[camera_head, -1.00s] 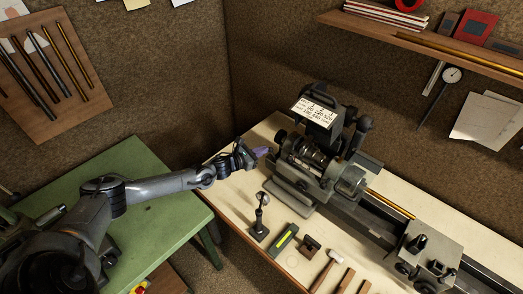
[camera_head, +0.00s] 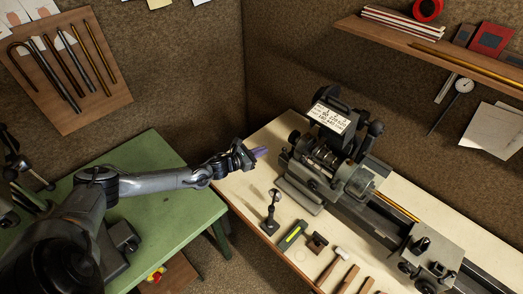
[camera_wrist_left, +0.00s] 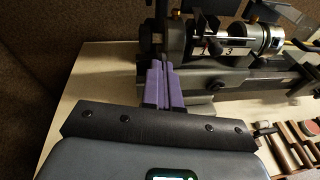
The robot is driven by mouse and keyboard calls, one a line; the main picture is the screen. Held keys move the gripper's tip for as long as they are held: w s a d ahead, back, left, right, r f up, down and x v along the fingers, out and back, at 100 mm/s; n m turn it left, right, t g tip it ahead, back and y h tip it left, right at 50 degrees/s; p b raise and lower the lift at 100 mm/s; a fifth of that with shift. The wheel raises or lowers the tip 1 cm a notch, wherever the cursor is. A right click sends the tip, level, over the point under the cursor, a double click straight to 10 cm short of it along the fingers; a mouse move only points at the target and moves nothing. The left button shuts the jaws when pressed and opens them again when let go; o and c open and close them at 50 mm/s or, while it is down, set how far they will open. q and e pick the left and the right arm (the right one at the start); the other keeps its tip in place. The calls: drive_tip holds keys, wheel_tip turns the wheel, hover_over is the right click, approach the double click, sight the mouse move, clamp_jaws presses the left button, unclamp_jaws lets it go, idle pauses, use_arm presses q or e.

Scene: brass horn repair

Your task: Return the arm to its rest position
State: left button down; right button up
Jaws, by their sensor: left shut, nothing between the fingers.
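My left gripper (camera_head: 259,153) reaches in from the left over the far left end of the cream bench (camera_head: 252,192). Its purple fingers point toward the grey lathe (camera_head: 330,165) and look a little short of its headstock. In the left wrist view the purple fingers (camera_wrist_left: 158,85) are together with nothing between them, and the lathe headstock (camera_wrist_left: 215,75) stands just beyond. My left arm stretches across the green table. My right gripper is not in view.
A small stand (camera_head: 271,210), a yellow-green level (camera_head: 292,236), a brown block (camera_head: 316,243) and a hammer (camera_head: 332,264) lie along the bench's front. A shelf (camera_head: 430,45) is on the right wall.

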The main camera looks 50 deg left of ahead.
use_arm(q)
drive_tip(key=s+d+f+n+g+y, duration=0.1)
drive_tip(key=s+d+f+n, duration=0.2)
drive_tip(key=d+n, duration=0.3)
drive_tip(key=s+d+f+n+g, duration=0.1)
drive_tip(key=s+d+f+n, duration=0.2)
drive_tip(key=d, duration=0.6)
drive_tip(key=s+d+n+g, duration=0.4)
drive_tip(key=s+d+n, duration=0.5)
drive_tip(key=d+n, duration=0.3)
drive_tip(key=s+r+n+g, duration=0.2)
drive_tip(key=s+n+g, duration=0.1)
drive_tip(key=s+n, duration=0.4)
drive_tip(key=s+d+r+n+g, duration=0.1)
drive_tip(key=s+r+n+g, duration=0.1)
drive_tip(key=s+n, duration=0.6)
drive_tip(key=shift+s+r+g, duration=0.4)
drive_tip(key=shift+s+r, duration=0.05)
drive_tip(key=shift+r, duration=0.35)
drive_tip(key=shift+w+n, duration=0.1)
drive_tip(key=shift+n, duration=0.2)
